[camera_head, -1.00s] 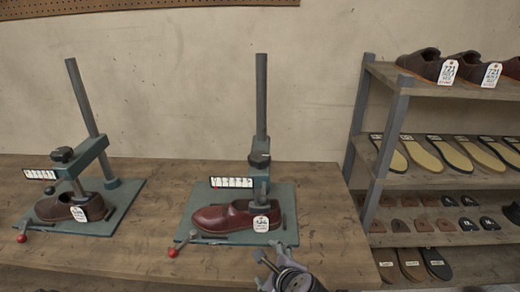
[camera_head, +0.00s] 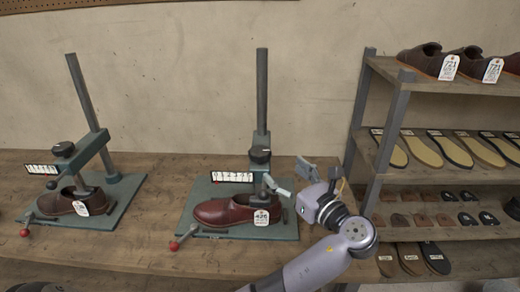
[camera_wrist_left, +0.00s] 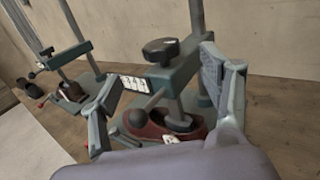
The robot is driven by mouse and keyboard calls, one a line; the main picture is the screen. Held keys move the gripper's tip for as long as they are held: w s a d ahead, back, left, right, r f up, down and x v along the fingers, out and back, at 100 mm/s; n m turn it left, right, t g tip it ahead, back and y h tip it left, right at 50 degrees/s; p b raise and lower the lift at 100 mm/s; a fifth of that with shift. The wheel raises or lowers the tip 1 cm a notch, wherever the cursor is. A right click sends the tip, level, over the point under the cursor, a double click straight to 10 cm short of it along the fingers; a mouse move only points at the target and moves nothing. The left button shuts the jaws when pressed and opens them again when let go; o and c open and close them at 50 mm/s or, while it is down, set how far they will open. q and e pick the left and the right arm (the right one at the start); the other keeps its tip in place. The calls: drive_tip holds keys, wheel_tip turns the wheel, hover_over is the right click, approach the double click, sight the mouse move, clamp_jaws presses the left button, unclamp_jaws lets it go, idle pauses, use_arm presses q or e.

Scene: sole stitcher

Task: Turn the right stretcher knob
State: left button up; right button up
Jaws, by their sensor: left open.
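The right stretcher (camera_head: 262,181) is a grey-green stand with a post, an arm and a black knob (camera_head: 260,154) on top. A reddish-brown shoe (camera_head: 228,211) with a white tag sits under it on the green base plate (camera_head: 285,228). My left gripper (camera_head: 289,178) is open and empty, just right of the stretcher arm and a little lower than the knob. In the left wrist view the knob (camera_wrist_left: 160,50) shows between the spread fingers, ahead of them, with no visible contact. My right gripper is not in view.
A second stretcher (camera_head: 88,150) with a brown shoe (camera_head: 75,201) stands at the left. A red-tipped lever (camera_head: 180,240) sticks out at the right stretcher's front left. A shelf rack (camera_head: 385,125) with shoes and soles stands close at the right. The wooden table (camera_head: 150,235) is clear between the stretchers.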

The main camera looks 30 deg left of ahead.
sight(259, 150)
use_arm(q)
drive_tip(key=p+x, duration=0.1)
drive_tip(key=x, duration=1.1)
drive_tip(key=shift+w+a+f, duration=0.1)
drive_tip(key=shift+a, duration=0.1)
drive_tip(key=shift+c, duration=0.6)
drive_tip(key=c, duration=1.1)
